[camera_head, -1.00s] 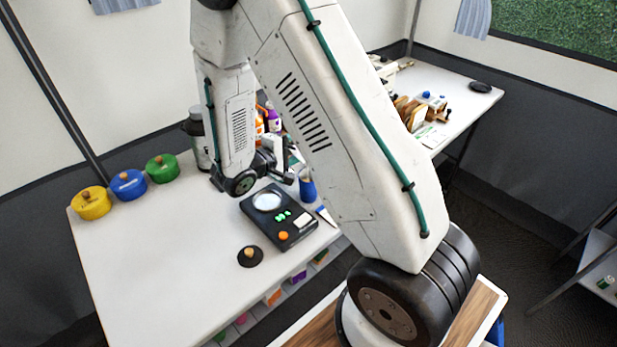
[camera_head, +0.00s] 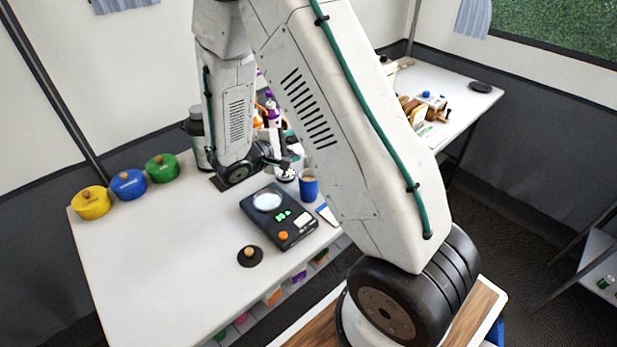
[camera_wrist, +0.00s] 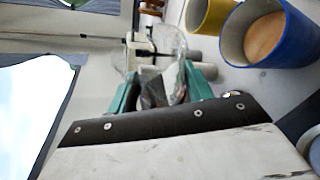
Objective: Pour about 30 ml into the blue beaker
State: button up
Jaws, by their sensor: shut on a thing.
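The blue beaker (camera_head: 309,185) stands upright on the white table, right of the scale; a tan content shows inside it. In the wrist view the blue beaker (camera_wrist: 268,38) is at the upper right, apart from my gripper. My gripper (camera_wrist: 162,88) has teal fingers shut on a clear, see-through vessel (camera_wrist: 168,42). The vessel's exact shape and its contents are hard to tell. In the head view my gripper (camera_head: 287,160) is just left of and behind the blue beaker, partly hidden by my arm.
A black scale (camera_head: 279,216) with a lit display lies in front of the beaker. A yellow beaker (camera_wrist: 208,14) stands beside the blue one. Yellow (camera_head: 91,202), blue (camera_head: 128,184) and green (camera_head: 162,167) lidded pots stand at the left. The table's front left is mostly clear.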

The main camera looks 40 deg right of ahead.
aim_at(294, 152)
jog(key=shift+f+n+g+y, duration=0.3)
jog(key=shift+n+g, duration=0.1)
jog(key=shift+n, duration=0.3)
jog(key=shift+s+r+n+g, duration=0.15)
jog(key=shift+r+n+g, duration=0.15)
jog(key=shift+n, duration=0.2)
jog(key=shift+f+n+g+y, duration=0.3)
jog(key=shift+f+n, duration=0.05)
jog(key=shift+n, duration=0.05)
jog(key=shift+w+d+f+n+g, duration=0.15)
jog(key=shift+w+f+n+g, duration=0.15)
jog(key=shift+w+f+n, duration=0.15)
jog(key=shift+w+f+n+g+y+b, duration=0.15)
jog(key=shift+w+f+n+g, duration=0.15)
jog(key=shift+f, duration=0.2)
jog(key=shift+w+f+n+g+y+b, duration=0.1)
jog(key=shift+f+n+g+y+b, duration=0.1)
jog(key=shift+f+n, duration=0.2)
jog(key=shift+w+d+f, duration=0.1)
jog(key=shift+w+f, duration=0.15)
jog(key=shift+w+d+r+n+g, duration=0.1)
jog(key=shift+w+r+n+g, duration=0.2)
jog(key=shift+r+n+g, duration=0.25)
jog(key=shift+w+f+n+g, duration=0.4)
jog(key=shift+f+n+g, duration=0.05)
jog(key=shift+n, duration=0.35)
jog(key=shift+d, duration=0.1)
